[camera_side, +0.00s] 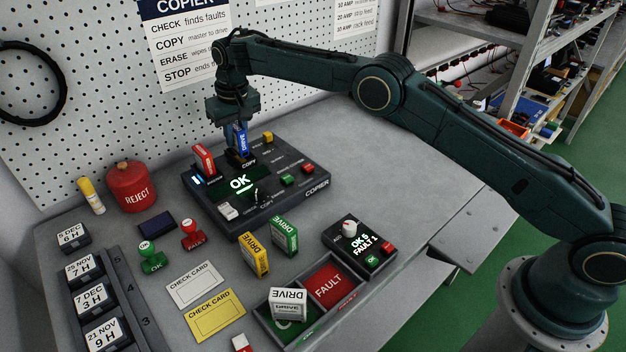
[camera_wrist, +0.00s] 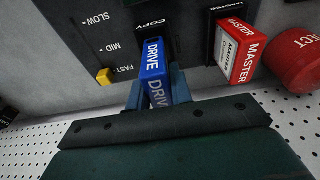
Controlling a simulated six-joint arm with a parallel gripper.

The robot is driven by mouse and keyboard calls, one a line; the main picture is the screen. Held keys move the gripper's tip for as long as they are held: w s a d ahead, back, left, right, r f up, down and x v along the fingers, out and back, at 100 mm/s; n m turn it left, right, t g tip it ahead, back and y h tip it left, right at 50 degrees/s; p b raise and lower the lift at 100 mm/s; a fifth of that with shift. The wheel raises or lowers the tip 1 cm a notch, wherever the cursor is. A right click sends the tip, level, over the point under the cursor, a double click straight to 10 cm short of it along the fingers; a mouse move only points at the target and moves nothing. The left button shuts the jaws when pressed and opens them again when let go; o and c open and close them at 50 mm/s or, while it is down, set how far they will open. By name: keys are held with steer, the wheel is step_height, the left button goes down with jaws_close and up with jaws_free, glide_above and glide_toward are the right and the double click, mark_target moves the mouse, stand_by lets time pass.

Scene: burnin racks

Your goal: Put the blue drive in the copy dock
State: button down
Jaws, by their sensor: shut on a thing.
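The blue drive (camera_side: 241,139) stands upright at the copy dock (camera_side: 236,160) at the back of the copier (camera_side: 285,205). My gripper (camera_side: 237,125) is directly above the dock and shut on the blue drive. In the wrist view the blue drive (camera_wrist: 153,62) sits between my fingers, its lower end at the slot marked COPY (camera_wrist: 150,28). I cannot tell how deep it sits in the slot. The copier's screen (camera_side: 240,182) reads OK in green.
A red master drive (camera_side: 204,158) stands in the dock to the left. Yellow (camera_side: 254,255) and green (camera_side: 285,235) drives stand in front of the copier. A white drive (camera_side: 288,303) is in the OK tray beside the FAULT bin (camera_side: 330,284). A red REJECT can (camera_side: 132,187) stands at left.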

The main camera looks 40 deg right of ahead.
steer(key=shift+f, duration=1.1)
stand_by(2.1)
steer(key=c, duration=0.8)
jaws_free()
steer(key=shift+o, duration=0.2)
